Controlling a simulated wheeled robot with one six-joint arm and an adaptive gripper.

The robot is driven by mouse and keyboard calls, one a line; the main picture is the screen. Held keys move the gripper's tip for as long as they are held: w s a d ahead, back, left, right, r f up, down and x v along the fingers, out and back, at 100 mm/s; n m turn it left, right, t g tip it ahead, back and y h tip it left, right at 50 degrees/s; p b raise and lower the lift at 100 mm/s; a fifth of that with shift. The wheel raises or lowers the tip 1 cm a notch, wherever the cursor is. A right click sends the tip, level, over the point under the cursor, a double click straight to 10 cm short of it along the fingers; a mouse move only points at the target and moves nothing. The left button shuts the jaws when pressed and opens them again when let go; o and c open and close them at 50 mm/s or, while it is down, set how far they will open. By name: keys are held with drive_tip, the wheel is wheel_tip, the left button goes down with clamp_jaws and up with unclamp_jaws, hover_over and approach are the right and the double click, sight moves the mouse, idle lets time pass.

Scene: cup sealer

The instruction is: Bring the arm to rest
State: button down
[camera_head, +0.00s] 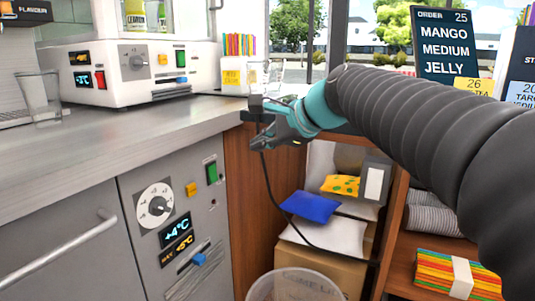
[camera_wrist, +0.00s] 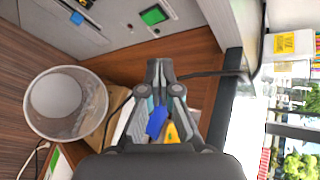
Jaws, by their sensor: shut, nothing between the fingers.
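My gripper (camera_head: 277,131) is at the end of my dark ribbed arm, which reaches in from the right in the head view. It hangs in the air near the end of the grey counter, in front of the window and above the lower shelf. In the wrist view my gripper (camera_wrist: 159,66) shows with its fingertips together at the middle and nothing between them. Behind and below it lie a blue packet (camera_wrist: 157,121) and a yellow packet, partly covered by the fingers.
A grey counter (camera_head: 110,140) with a white machine (camera_head: 130,70) and a clear cup (camera_head: 40,95) is at left. Below are a shelf with a blue packet (camera_head: 311,206), a cardboard box (camera_head: 318,262) and a translucent bin (camera_head: 295,288). An order screen (camera_head: 444,42) stands at right.

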drive_tip(key=s+d+f+n+g+h, duration=0.1)
drive_tip(key=s+d+f+n+h, duration=0.3)
drive_tip(key=s+d+f+n, duration=0.3)
drive_tip(key=s+d+f+n+g+h+p, duration=0.1)
drive_tip(key=s+d+f+n+h, duration=0.3)
drive_tip(key=s+f, duration=1.2)
drive_tip(key=s+d+n, duration=0.2)
drive_tip(key=d+n, duration=0.1)
drive_tip(key=d, duration=0.3)
drive_tip(key=shift+f, duration=0.4)
